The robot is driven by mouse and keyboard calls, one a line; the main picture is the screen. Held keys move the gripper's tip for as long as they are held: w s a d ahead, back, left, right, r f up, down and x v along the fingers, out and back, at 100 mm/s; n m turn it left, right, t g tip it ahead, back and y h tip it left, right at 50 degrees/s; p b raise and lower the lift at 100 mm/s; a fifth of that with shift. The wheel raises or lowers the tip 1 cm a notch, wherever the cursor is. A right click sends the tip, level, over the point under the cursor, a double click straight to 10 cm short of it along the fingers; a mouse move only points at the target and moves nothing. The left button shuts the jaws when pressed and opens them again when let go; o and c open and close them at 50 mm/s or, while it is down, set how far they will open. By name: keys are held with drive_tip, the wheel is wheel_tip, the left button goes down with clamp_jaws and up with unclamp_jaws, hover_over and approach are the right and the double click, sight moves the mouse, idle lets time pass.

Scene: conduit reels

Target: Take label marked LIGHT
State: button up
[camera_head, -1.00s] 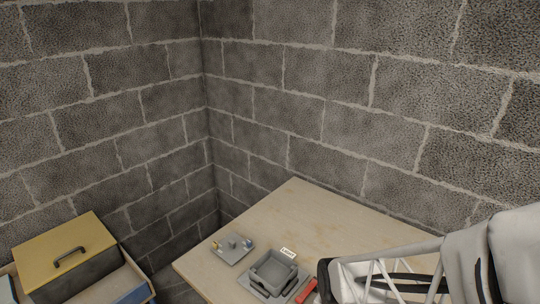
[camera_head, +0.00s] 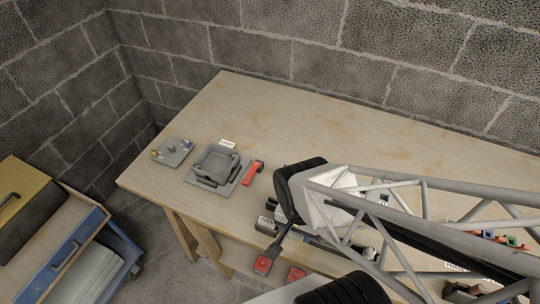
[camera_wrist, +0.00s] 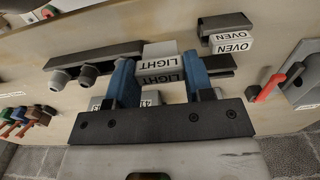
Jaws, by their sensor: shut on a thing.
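The label marked LIGHT (camera_wrist: 162,53) is a small white piece whose word shows upside down on two faces in the wrist view. My gripper (camera_wrist: 160,77) has two blue fingers, one on each side of this label, and is shut on it. The label's lower face is in shade between the fingers. A dark grey strip lies behind the fingers on both sides. In the head view my arm covers this part of the table, and I cannot make out the label or fingertips there.
A white OVEN label (camera_wrist: 232,42) is close by on the right; it also shows in the head view (camera_head: 266,222). A grey tray (camera_head: 217,163) and a red-handled piece (camera_head: 253,173) stand at the table's left. The back of the wooden table (camera_head: 300,125) is clear.

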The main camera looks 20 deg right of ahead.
drive_tip(key=shift+s+r, duration=0.2)
drive_tip(key=shift+s, duration=1.85)
drive_tip(key=shift+s, duration=0.1)
